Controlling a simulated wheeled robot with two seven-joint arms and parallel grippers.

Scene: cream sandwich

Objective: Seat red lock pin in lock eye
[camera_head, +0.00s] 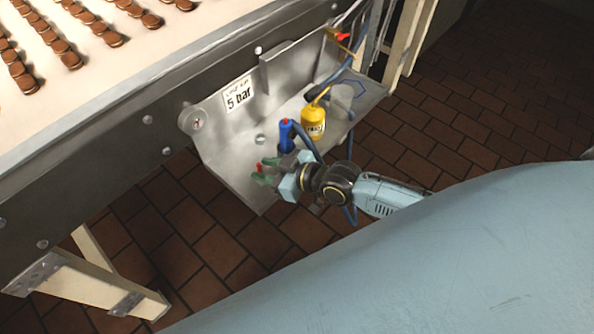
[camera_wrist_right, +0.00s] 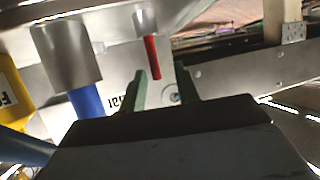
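A thin red pin (camera_wrist_right: 152,58) shows in the right wrist view, with one end at a short metal cylinder (camera_wrist_right: 145,22). A small red spot, likely the pin (camera_head: 258,166), shows at the fingertips in the head view. My right gripper (camera_head: 265,174) is over the front end of the metal shelf. Its two green fingers (camera_wrist_right: 162,74) are apart, with the pin's free end between or just beyond their tips and visible gaps on both sides. I cannot clearly identify the lock eye. My left gripper is not in view.
A blue cylinder (camera_head: 286,135) with a hose stands close beside my right gripper, and a yellow canister (camera_head: 313,122) stands behind it. The metal shelf (camera_head: 230,168) has an upright panel with a "5 bar" label (camera_head: 239,95). A conveyor (camera_head: 70,110) carries rows of brown biscuits.

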